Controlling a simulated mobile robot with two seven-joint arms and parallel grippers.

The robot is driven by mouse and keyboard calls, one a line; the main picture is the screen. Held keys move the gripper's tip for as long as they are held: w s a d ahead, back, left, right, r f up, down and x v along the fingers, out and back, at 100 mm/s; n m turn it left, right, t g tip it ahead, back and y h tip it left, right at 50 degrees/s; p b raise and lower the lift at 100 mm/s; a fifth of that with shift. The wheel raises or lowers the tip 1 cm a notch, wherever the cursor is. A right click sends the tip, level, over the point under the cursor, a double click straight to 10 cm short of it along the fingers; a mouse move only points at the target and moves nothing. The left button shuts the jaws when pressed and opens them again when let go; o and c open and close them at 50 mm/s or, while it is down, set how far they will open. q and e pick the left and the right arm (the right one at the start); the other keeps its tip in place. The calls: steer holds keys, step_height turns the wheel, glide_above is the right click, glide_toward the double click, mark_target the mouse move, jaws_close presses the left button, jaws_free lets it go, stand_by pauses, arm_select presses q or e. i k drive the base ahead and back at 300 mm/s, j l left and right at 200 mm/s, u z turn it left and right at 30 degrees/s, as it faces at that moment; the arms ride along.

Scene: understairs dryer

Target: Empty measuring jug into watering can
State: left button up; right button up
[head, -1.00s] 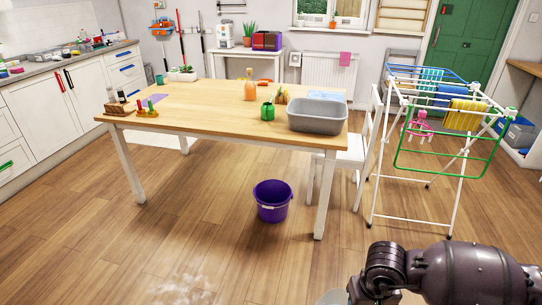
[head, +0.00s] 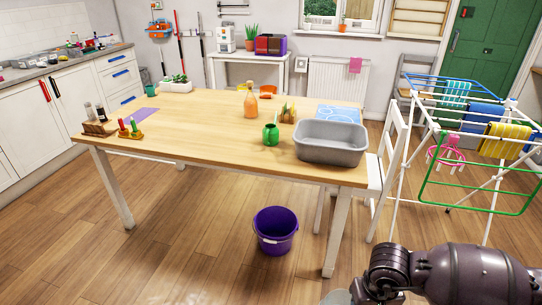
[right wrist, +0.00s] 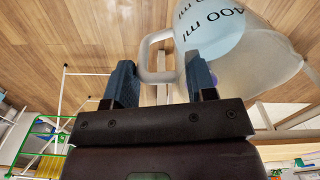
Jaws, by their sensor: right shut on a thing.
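The measuring jug (right wrist: 235,50) is translucent, with "400 ml" in black on it. In the right wrist view its pale handle (right wrist: 158,50) sits between the fingers of my right gripper (right wrist: 161,78), which is shut on it. A pale sliver of the jug (head: 337,297) shows at the bottom edge of the head view beside my right arm. A small green vessel, which looks like the watering can (head: 271,134), stands on the wooden table, well ahead of the jug. My left gripper is not in view.
The table (head: 200,135) also holds a grey basin (head: 330,152), an orange bottle (head: 251,105) and small items. A purple bucket (head: 275,230) stands on the floor near the table's front edge. A white chair (head: 385,165) and a drying rack (head: 470,140) stand right.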

mark_target(270, 132)
steer(key=i, duration=0.9)
